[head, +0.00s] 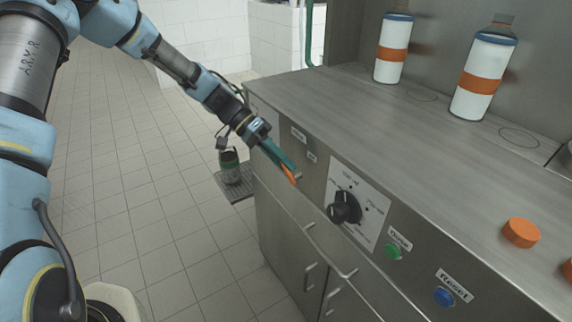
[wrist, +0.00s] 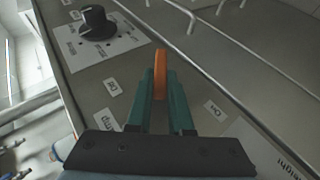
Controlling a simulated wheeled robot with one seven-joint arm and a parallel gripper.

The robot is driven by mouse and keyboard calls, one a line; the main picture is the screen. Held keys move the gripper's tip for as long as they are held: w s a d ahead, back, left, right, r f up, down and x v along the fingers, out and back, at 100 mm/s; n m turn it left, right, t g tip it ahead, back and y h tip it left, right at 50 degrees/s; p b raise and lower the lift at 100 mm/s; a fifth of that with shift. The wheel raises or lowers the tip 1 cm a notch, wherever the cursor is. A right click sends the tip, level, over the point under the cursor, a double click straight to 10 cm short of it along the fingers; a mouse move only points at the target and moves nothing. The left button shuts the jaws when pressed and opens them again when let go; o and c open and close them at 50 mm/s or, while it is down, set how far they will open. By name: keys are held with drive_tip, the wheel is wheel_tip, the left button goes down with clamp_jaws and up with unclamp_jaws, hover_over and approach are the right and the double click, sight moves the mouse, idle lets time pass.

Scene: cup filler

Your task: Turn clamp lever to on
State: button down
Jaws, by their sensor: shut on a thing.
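The clamp lever (wrist: 160,72) is an orange bar on the front panel of the steel counter. In the head view its orange end (head: 290,177) shows just past my fingertips. My gripper (head: 283,165) reaches the panel from the left. In the wrist view the two green fingers of my gripper (wrist: 165,95) are shut on the lever, one on each side. Small labels flank it, one reading "On" (wrist: 214,108) and one reading "Clamp" (wrist: 107,120). The lever's pivot is hidden behind the fingers.
A black knob (head: 344,207) on a white plate, a green button (head: 393,252) and a blue button (head: 443,296) sit along the panel. Bottles (head: 484,75) and an orange cap (head: 521,232) stand on the counter. A cup (head: 230,167) is on a grate at left.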

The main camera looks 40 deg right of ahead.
drive_tip(key=f+g+b, duration=0.1)
drive_tip(key=g+b, duration=0.1)
drive_tip(key=f+n+g+b, duration=0.1)
drive_tip(key=g+b, duration=0.1)
drive_tip(key=w+f+n+g+h+b, duration=0.1)
drive_tip(key=g, duration=0.2)
drive_tip(key=shift+b, duration=0.4)
drive_tip(key=shift+r+n, duration=0.1)
drive_tip(key=shift+n, duration=0.2)
drive_tip(key=c, duration=0.8)
unclamp_jaws()
drive_tip(key=shift+w, duration=0.1)
